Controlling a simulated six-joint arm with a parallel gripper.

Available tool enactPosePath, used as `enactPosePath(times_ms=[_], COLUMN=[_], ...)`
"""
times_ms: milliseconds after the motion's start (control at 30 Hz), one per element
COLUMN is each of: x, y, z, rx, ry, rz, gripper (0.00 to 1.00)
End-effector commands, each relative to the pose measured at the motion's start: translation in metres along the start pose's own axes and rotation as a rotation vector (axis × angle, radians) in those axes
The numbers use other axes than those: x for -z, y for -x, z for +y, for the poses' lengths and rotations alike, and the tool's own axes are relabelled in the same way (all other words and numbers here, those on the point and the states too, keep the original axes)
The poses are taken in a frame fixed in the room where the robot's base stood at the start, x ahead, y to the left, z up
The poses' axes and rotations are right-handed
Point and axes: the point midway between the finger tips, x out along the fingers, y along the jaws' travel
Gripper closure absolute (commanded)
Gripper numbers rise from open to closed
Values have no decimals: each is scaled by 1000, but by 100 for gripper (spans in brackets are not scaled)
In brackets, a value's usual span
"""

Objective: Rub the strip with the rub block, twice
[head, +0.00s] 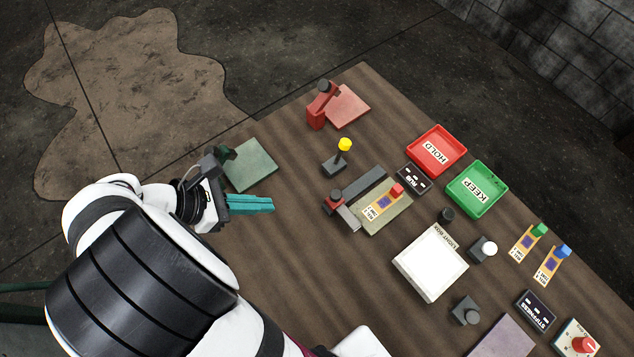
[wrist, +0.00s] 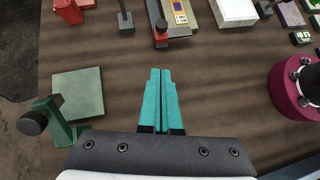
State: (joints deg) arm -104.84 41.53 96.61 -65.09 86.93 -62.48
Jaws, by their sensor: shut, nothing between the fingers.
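A tan strip (head: 382,205) with a purple patch, a printed label and a red block at one end lies on a grey-green plate (head: 402,218). It shows partly at the top of the wrist view (wrist: 180,12). A long dark grey bar (head: 362,184) lies beside the plate, and a small red piece with a dark knob (head: 334,202) stands at its near end. A black panel marked RUB (head: 413,179) is just beyond. I cannot tell for certain which piece is the rub block. My gripper (head: 272,205) is shut and empty, left of the plate and apart from it; its teal fingers (wrist: 161,72) point toward that side.
A green plate with a green post (head: 250,165) is close beside my gripper. A yellow-knobbed lever (head: 343,146), red HOLD tray (head: 437,152), green KEEP tray (head: 477,189) and white light box (head: 430,262) stand around.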

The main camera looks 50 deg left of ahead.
Motion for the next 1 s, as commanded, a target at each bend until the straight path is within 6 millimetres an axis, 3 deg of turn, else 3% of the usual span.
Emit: enactPosePath(times_ms=[167, 533, 733, 1000], x=[0, -2, -23, -28], y=[-23, -103, -121, -126], z=[0, 0, 0, 1], rx=[-2, -1, -2, -4], ry=[4, 3, 2, 3], rz=[-4, -1, 0, 1], gripper=[100, 100, 100, 100])
